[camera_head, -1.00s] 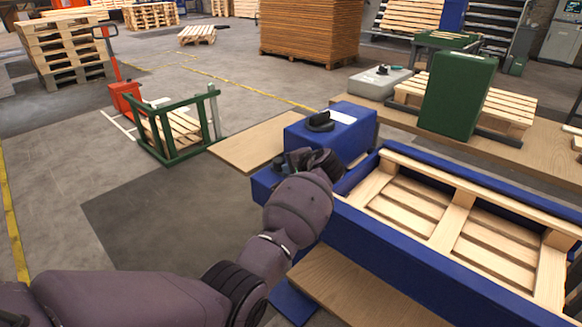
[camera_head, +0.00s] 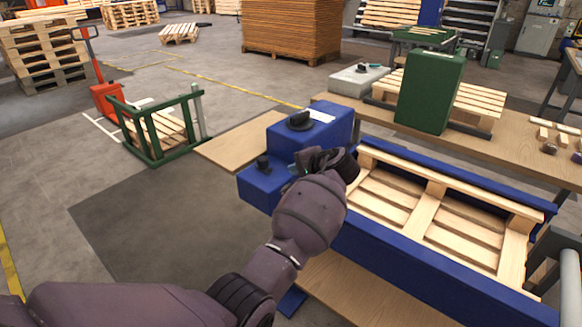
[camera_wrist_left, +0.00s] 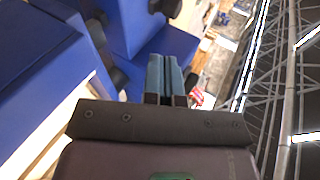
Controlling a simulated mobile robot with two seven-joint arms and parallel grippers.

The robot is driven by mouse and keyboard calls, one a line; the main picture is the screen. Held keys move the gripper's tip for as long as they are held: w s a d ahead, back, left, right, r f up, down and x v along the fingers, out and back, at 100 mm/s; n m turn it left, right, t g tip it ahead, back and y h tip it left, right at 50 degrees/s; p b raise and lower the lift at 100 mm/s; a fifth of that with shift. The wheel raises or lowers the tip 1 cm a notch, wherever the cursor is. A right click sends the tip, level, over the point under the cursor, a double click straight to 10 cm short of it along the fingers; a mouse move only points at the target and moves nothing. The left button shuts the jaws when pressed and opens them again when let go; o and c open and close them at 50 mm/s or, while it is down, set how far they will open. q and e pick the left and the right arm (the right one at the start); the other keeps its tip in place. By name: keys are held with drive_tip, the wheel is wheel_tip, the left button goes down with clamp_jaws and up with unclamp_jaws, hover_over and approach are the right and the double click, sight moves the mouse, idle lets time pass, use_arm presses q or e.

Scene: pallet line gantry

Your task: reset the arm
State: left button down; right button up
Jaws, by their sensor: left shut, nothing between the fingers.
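My left arm comes in from the lower left in the head view. Its gripper (camera_head: 298,170) is beside the blue machine housing (camera_head: 322,136), mostly hidden behind my wrist. In the left wrist view the two blue-grey fingers (camera_wrist_left: 165,78) are together, with nothing between them. A black knob (camera_head: 300,121) sits on top of the housing, and a smaller black knob (camera_head: 262,161) sits on its lower step. My right gripper is not in view.
A wooden pallet (camera_head: 428,212) lies in the blue frame (camera_head: 400,262) just right of my wrist. A green box (camera_head: 430,92) stands on the wooden bench (camera_head: 470,140) behind. A green stand (camera_head: 160,125) is at the left. Grey floor is open left of the housing.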

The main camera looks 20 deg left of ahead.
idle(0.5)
use_arm(q)
drive_tip(key=w+d+r+t+h, duration=0.4)
drive_tip(key=d+r+t+h, duration=0.1)
drive_tip(key=r+t, duration=0.1)
drive_tip(key=s+a+f+n+h, duration=0.1)
drive_tip(key=s+a+f, duration=0.2)
drive_tip(key=s+f, duration=0.5)
drive_tip(key=s+a+f+n+h+p, duration=0.1)
drive_tip(key=s+a+f, duration=0.3)
drive_tip(key=s, duration=2)
drive_tip(key=s+a+f+n+g+h+p, duration=0.1)
drive_tip(key=s+a+f+n+h, duration=0.2)
drive_tip(key=s+f, duration=1)
drive_tip(key=s+a, duration=0.1)
drive_tip(key=s, duration=0.2)
drive_tip(key=shift+a+f, duration=0.15)
drive_tip(key=shift+f, duration=0.05)
drive_tip(key=c, duration=1.8)
unclamp_jaws()
